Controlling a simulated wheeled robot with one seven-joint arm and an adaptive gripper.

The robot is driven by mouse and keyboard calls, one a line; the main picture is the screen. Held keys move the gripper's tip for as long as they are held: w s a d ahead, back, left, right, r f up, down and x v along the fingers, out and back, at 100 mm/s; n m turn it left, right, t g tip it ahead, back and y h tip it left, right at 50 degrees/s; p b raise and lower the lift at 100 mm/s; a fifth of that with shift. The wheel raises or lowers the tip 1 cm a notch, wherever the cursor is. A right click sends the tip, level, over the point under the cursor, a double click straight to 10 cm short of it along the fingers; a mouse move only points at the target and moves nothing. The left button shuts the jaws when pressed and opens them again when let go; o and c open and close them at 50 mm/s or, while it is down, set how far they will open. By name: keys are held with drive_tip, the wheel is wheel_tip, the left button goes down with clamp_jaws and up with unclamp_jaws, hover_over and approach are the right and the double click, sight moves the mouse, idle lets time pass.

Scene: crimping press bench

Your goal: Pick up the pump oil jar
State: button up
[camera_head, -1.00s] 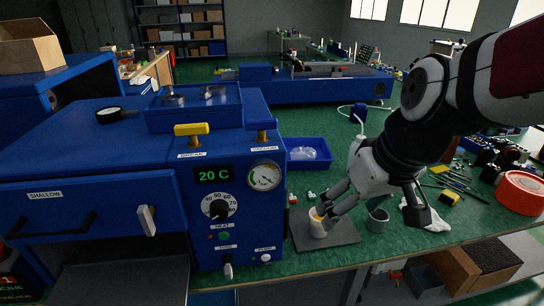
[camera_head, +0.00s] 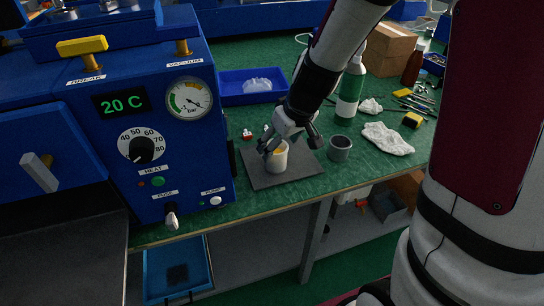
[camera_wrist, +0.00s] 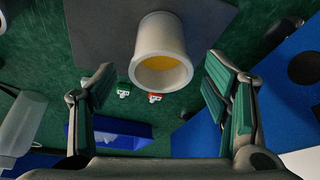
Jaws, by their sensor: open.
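The pump oil jar (camera_head: 277,162) is a small off-white open cup with yellow-orange oil inside. It stands upright on a dark grey mat (camera_head: 300,178) on the green bench. My gripper (camera_head: 290,142) is open just above and behind the jar, reaching down toward it. In the wrist view the jar (camera_wrist: 160,67) lies ahead, between the two spread green-padded fingers (camera_wrist: 160,80), with visible gaps on both sides. I see no finger touching it there. In the head view my fingers cover part of the jar's upper rim.
A grey cup (camera_head: 340,148) stands close right of the jar. A white cloth (camera_head: 388,139) lies at the right.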

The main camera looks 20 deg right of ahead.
drive_tip(key=x, duration=0.2)
drive_tip(key=b+x, duration=0.1)
drive_tip(key=x, duration=0.3)
drive_tip(key=shift+w+a, duration=0.15)
drive_tip(key=shift+w, duration=0.25)
drive_tip(key=c, duration=1.4)
